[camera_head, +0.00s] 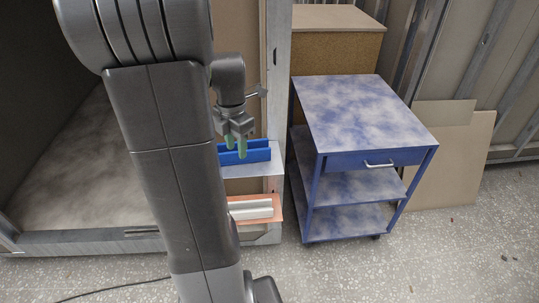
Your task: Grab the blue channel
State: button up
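The blue channel (257,151) lies on a light grey shelf (236,171) left of the picture's middle, its length running roughly left to right. My gripper (235,152) points down with two green fingertips over the channel's left part. A gap shows between the fingertips, so it looks open. The fingertips overlap the channel in the picture; whether they touch it or hang just above it I cannot tell. My arm hides what lies left of the channel.
Below is a lower orange-edged shelf (274,212) with white channel-like pieces (252,207). A blue cart (358,113) with a drawer stands close on the right. The speckled floor in front is clear.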

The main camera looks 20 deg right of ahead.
aim_at(258, 150)
jog(key=i+j+z, duration=0.25)
jog(key=z, duration=0.15)
jog(key=i+j+z, duration=0.15)
jog(key=j+z, duration=0.2)
jog(key=i+j+z, duration=0.1)
jog(key=j+z, duration=0.3)
jog(key=i+j, duration=0.1)
jog(key=j, duration=0.4)
